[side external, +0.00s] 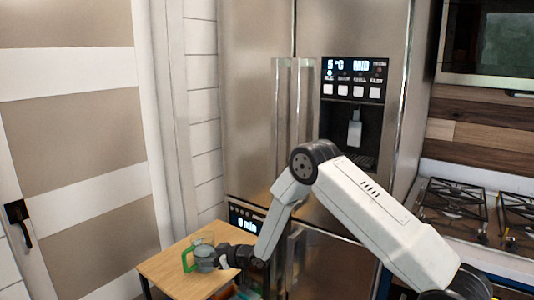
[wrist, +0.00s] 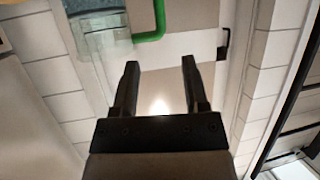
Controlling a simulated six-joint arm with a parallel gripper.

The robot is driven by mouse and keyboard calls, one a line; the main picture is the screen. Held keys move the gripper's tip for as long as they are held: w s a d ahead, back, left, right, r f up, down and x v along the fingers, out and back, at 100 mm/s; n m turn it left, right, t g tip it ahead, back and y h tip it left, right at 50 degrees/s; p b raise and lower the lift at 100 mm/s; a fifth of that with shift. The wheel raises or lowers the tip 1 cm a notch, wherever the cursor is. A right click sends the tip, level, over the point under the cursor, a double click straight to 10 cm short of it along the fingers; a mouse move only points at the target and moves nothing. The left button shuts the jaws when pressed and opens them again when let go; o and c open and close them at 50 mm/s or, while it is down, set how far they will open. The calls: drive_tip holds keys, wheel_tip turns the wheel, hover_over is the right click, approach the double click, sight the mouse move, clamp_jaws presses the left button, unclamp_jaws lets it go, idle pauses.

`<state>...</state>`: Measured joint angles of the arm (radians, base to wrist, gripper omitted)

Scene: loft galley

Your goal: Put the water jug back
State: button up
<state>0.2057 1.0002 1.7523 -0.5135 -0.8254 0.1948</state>
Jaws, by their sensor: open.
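The water jug (side external: 205,264) is clear with a green handle (side external: 187,261). It stands on a small wooden table (side external: 173,273), with the handle on its left in the side view. My gripper (side external: 226,257) is low over the table at the jug's right; whether they touch cannot be told there. In the wrist view my gripper (wrist: 158,66) has its two black fingers apart with nothing between them. Part of the jug (wrist: 98,38) and its green handle (wrist: 152,28) show at the top of that view, beyond the fingertips; the rest is cut off.
A steel fridge (side external: 255,110) with a lit dispenser panel (side external: 354,79) and a dispenser recess (side external: 352,135) stands behind my arm. A lit "0 min" display (side external: 246,220) is behind the table. A gas hob (side external: 455,208) is at right, a panelled door (side external: 70,130) at left.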

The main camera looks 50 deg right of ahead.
drive_tip(key=shift+r, duration=0.1)
idle(0.5)
drive_tip(key=s+a+r+g+h, duration=0.1)
drive_tip(key=s+a+r+g, duration=0.1)
drive_tip(key=s, duration=0.8)
drive_tip(key=s+a+r+m+g, duration=0.1)
drive_tip(key=s+r+g, duration=0.3)
drive_tip(key=s, duration=0.6)
drive_tip(key=s+a+r+m+g+h, duration=0.1)
drive_tip(key=s+r+g, duration=0.3)
drive_tip(key=s, duration=0.7)
drive_tip(key=shift+a+g+h, duration=0.3)
drive_tip(key=shift+a, duration=0.6)
